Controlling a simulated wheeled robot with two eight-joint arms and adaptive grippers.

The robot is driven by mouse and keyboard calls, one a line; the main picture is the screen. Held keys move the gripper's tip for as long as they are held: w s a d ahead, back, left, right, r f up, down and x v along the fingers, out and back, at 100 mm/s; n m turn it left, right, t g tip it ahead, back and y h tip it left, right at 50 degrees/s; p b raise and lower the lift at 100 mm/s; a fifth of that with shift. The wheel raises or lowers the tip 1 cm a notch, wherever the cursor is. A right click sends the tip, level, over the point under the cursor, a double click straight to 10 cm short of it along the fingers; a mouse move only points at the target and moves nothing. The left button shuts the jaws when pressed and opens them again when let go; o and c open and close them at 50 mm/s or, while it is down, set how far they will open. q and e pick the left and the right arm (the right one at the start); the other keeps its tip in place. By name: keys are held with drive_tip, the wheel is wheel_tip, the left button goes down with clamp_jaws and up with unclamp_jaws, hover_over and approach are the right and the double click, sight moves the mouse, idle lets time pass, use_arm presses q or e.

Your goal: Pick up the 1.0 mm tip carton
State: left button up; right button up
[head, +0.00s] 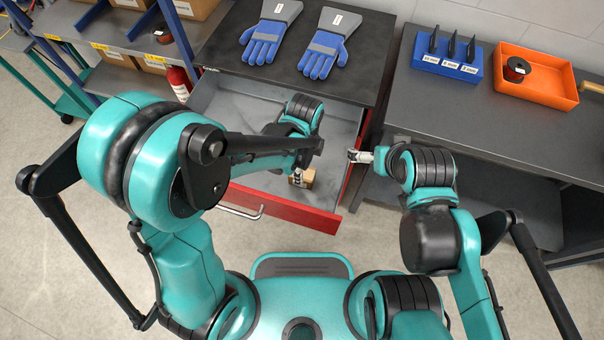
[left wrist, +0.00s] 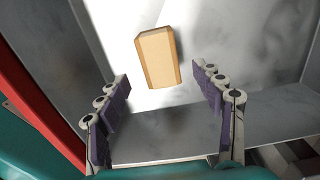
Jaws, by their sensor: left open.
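A small light-brown carton (head: 308,177) lies in the open drawer (head: 222,100) with a red front, near the front panel. It also shows in the left wrist view (left wrist: 158,57), a plain block on the pale drawer floor. No print on it can be read. My left gripper (left wrist: 162,76) is open, its fingers pointing at the carton from either side of its near end; the carton is not gripped. In the head view my left forearm hides most of that gripper. My right gripper (head: 358,156) is beside the drawer's right wall, too small to judge.
Blue gloves (head: 264,42) lie on the dark cabinet top above the drawer. The right bench (head: 440,105) holds a blue tool block (head: 447,66) and an orange tray (head: 535,85). The drawer walls surround the carton.

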use_arm(q)
drive_tip(key=f+b, duration=0.1)
drive_tip(key=f, duration=0.1)
drive_tip(key=f+b, duration=0.1)
drive_tip(key=f, duration=0.1)
drive_tip(key=f+b, duration=0.1)
drive_tip(key=f, duration=0.2)
drive_tip(key=shift+w+a, duration=0.2)
drive_tip(key=shift+a, duration=0.05)
drive_tip(key=c, duration=1.3)
